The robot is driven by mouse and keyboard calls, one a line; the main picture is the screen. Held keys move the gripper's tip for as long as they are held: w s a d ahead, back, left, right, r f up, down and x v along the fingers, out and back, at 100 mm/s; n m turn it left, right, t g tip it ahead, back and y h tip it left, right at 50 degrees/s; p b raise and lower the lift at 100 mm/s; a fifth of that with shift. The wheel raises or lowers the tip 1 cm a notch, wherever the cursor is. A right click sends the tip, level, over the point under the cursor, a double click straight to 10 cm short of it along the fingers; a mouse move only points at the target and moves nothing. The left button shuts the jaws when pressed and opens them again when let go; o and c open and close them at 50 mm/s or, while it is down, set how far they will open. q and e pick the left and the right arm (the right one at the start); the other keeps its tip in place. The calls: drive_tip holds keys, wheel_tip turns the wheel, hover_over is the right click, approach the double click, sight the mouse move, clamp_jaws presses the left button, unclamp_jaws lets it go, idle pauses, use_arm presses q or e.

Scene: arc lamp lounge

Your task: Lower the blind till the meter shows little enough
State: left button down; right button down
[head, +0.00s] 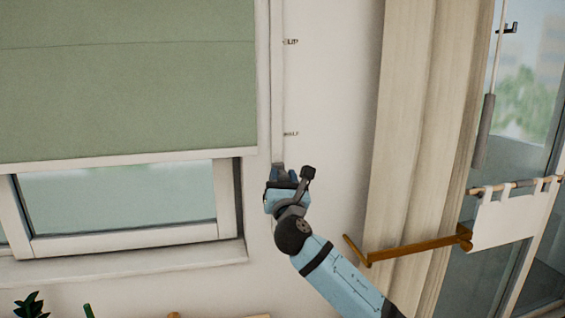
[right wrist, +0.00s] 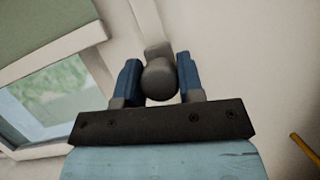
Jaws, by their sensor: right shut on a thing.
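The green blind (head: 130,85) covers the upper part of the window in the head view. Its lower edge hangs above a strip of bare glass (head: 120,195). A pale vertical strip runs down the wall beside the window. My right gripper (head: 281,176) is at the lower part of this strip, right of the window frame. It is shut on a grey rounded pull (right wrist: 160,80), which shows between its blue fingers in the right wrist view. The gripper hides part of the pull in the head view. No meter is in view. My left gripper is not in view.
Two small wall marks, an upper one (head: 291,42) and a lower one (head: 291,134), sit beside the strip. A beige curtain (head: 415,130) and a wooden bar (head: 412,249) are to the right. A grey rod (head: 484,130) hangs by the far-right glass. A plant (head: 30,306) is lower left.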

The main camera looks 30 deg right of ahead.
wheel_tip(320, 180, down, 3)
drive_tip(key=shift+r, duration=0.2)
drive_tip(key=c, duration=0.7)
unclamp_jaws()
drive_tip(key=shift+c, duration=0.2)
drive_tip(key=b+v, duration=0.1)
drive_tip(key=v, duration=1.2)
drive_tip(key=shift+s+f+b, duration=0.2)
drive_tip(key=shift+s+b, duration=0.1)
drive_tip(key=shift+b, duration=0.1)
drive_tip(key=shift+a, duration=0.1)
